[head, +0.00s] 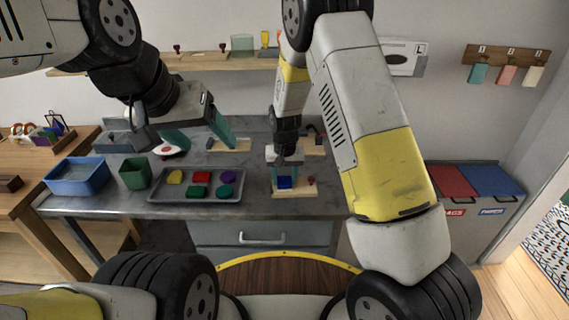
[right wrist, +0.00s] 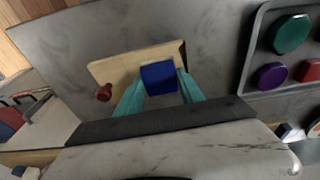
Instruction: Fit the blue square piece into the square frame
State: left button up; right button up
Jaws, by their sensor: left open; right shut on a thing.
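The blue square piece (head: 285,183) is between the teal fingers of my right gripper (head: 285,175), which is shut on it. In the right wrist view the blue piece (right wrist: 159,77) sits between the two fingers, over a pale wooden board (right wrist: 115,70) with a red knob (right wrist: 104,92) at one end. The board (head: 292,192) also shows in the head view, on the grey table. The square frame cannot be clearly made out; the piece and fingers cover part of the board. I cannot tell whether the piece touches the board. My left gripper (head: 204,145) is open and empty above the table, further left.
A grey tray (head: 196,199) with several coloured pieces lies left of the board. A blue bin (head: 78,178) and a green cup (head: 135,174) stand further left. Another wooden fixture (head: 230,145) is behind, near my left gripper. Red and blue lidded bins (head: 470,180) stand right.

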jog(key=shift+f, duration=0.4)
dwell(0.3)
jog(key=o, duration=1.5)
jog(key=shift+r, duration=0.1)
jog(key=shift+r, duration=3.45)
